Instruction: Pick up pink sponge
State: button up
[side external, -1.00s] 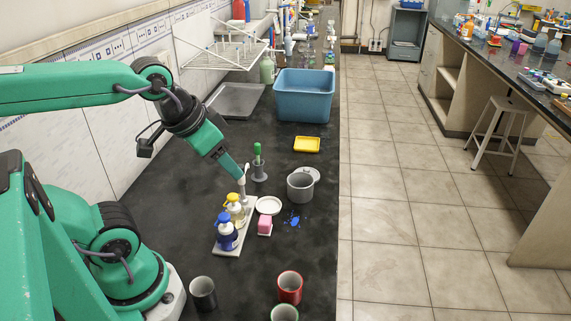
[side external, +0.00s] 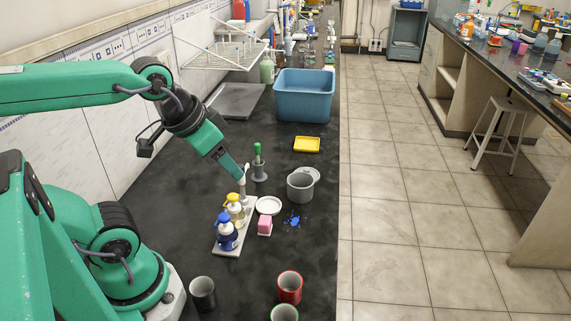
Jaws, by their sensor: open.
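The pink sponge (side external: 265,227) is a small pink block with a paler lower part, on the black bench just in front of a white dish. My gripper (side external: 239,178) points down and to the right, above the back end of a pale tray. It is apart from the sponge, up and to the left of it in the picture. The jaws are open; their tips are small here and I see nothing held between them.
A pale tray (side external: 222,250) holds a blue bottle (side external: 227,236) and a yellow-topped bottle (side external: 235,209) left of the sponge. The white dish (side external: 269,205), grey pot (side external: 299,188) and blue bits (side external: 293,219) lie close by. Cups, including a red one (side external: 290,287), stand in front.

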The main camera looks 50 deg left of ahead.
jog(key=shift+w, duration=0.15)
jog(key=n+g, duration=0.5)
jog(key=n, duration=0.3)
send_over(265, 220)
notch_tip(265, 220, down, 15)
jog(key=shift+r, duration=0.1)
jog(key=shift+w+a+f+n+g, duration=0.15)
jog(key=shift+f+n+g, duration=0.15)
jog(key=shift+f+n, duration=0.3)
jog(key=shift+f, duration=0.1)
jog(key=shift+f, duration=1.3)
jog(key=shift+f, duration=2.55)
